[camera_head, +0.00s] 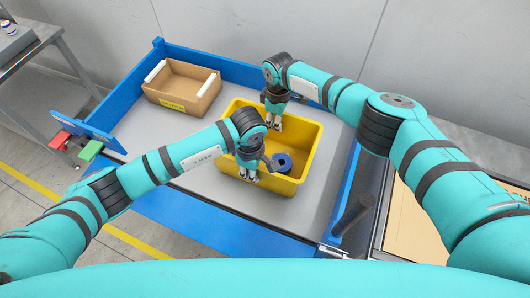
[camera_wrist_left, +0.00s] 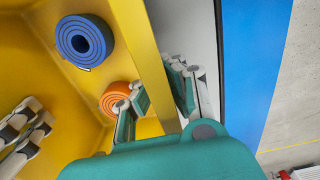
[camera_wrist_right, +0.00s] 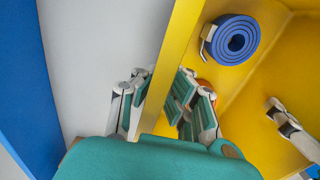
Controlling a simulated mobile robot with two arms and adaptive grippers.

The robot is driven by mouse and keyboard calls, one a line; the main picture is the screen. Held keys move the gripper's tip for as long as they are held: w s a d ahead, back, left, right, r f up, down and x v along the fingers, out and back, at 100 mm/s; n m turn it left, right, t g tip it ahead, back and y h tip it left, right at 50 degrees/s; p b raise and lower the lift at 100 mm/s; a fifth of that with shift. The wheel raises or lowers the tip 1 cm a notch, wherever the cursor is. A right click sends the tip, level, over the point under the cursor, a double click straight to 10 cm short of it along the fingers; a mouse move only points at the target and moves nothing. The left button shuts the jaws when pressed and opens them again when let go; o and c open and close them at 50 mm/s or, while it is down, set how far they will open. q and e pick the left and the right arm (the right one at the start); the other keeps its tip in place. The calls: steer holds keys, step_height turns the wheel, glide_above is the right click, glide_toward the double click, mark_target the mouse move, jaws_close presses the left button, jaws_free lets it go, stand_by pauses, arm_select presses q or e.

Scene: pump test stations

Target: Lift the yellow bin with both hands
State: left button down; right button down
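The yellow bin (camera_head: 309,143) sits on the grey top of a blue-edged bench. A blue roll (camera_head: 283,162) lies in it; an orange roll (camera_wrist_left: 112,97) shows in the left wrist view. My left gripper (camera_head: 249,176) is at the bin's near wall. In the left wrist view its fingers (camera_wrist_left: 160,97) are apart, one inside and one outside the rim (camera_wrist_left: 150,55). My right gripper (camera_head: 273,123) is at the far wall. In the right wrist view its fingers (camera_wrist_right: 161,90) stand apart on both sides of the rim (camera_wrist_right: 180,45), with small gaps visible.
A cardboard box (camera_head: 184,88) with white pieces at its edges stands left of the bin. A blue rail (camera_head: 215,60) runs behind it. Red (camera_head: 60,140) and green (camera_head: 90,150) blocks are at the bench's left edge. Grey bench top (camera_head: 135,125) is free left of the bin.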

arm_select(q)
steer(key=shift+s, duration=0.1)
stand_by(0.3)
steer(key=shift+r+p, duration=0.45)
steer(key=shift+p, duration=0.1)
step_height(320, 180, up, 4)
steer(key=p, duration=0.4)
steer(key=shift+s, duration=0.1)
steer(key=shift+f, duration=0.1)
stand_by(0.3)
steer(key=shift+s+a, duration=0.1)
steer(key=shift+s, duration=0.05)
